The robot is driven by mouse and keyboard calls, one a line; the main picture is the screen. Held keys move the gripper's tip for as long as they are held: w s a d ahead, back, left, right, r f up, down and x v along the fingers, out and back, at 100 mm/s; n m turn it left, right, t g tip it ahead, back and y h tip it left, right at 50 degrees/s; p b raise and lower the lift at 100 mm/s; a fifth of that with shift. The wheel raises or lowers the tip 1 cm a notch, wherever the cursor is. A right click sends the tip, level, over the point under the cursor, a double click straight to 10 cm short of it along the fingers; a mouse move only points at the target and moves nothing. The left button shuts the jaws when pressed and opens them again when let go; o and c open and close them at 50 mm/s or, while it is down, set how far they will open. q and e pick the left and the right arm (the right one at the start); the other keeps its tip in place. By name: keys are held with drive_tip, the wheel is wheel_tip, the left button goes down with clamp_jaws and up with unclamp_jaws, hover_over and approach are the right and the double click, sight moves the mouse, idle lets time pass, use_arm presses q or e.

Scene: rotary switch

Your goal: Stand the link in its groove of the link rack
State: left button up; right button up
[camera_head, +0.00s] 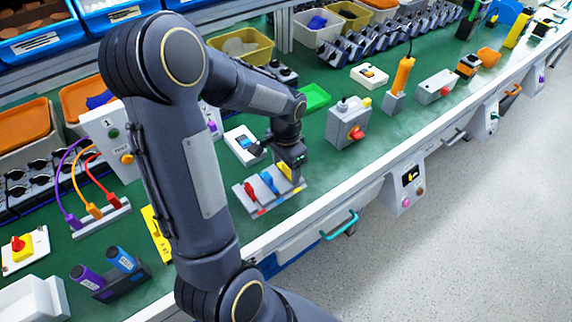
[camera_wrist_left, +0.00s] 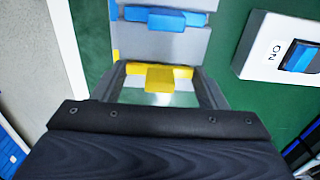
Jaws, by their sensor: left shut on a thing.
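The grey link rack (camera_head: 256,205) stands on the green bench near its front edge. A red link (camera_head: 250,190) and a blue link (camera_head: 268,181) stand in it. My left gripper (camera_head: 287,165) is at the rack's right end, shut on the yellow link (camera_head: 285,171). In the left wrist view the yellow link (camera_wrist_left: 160,76) lies between the fingertips, over the pale end of the rack, and the blue link (camera_wrist_left: 165,18) is farther up. I cannot tell whether the yellow link is fully seated in its groove. My right gripper is not in view.
A white rocker switch box (camera_head: 243,146) stands just behind the rack; it also shows in the left wrist view (camera_wrist_left: 283,50). A grey box with a red rotary knob (camera_head: 348,122) is to the right. A green tray (camera_head: 314,97) lies behind. The bench between rack and knob box is clear.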

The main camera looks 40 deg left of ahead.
use_arm(q)
drive_tip(key=o, duration=1)
wheel_tip(320, 180, up, 8)
drive_tip(key=shift+f+p, duration=0.15)
drive_tip(key=shift+p, duration=0.25)
drive_tip(key=shift+s+d+r, duration=0.1)
drive_tip(key=shift+r, duration=0.1)
drive_tip(key=s+d+r+n+t+h+p, duration=0.1)
drive_tip(key=s+d+r+t, duration=0.1)
drive_tip(key=s+d, duration=0.2)
drive_tip(key=s+d+r+n+t+h+p, duration=0.1)
drive_tip(key=s+d+r+n, duration=0.1)
drive_tip(key=s, duration=0.4)
drive_tip(key=s+d+r+n+t+h, duration=0.1)
drive_tip(key=s+d+r+t, duration=0.1)
drive_tip(key=s+d+r, duration=0.2)
drive_tip(key=shift+s+d+n+t+h+p, duration=0.35)
drive_tip(key=shift+s+d, duration=0.35)
drive_tip(key=shift+d, duration=0.35)
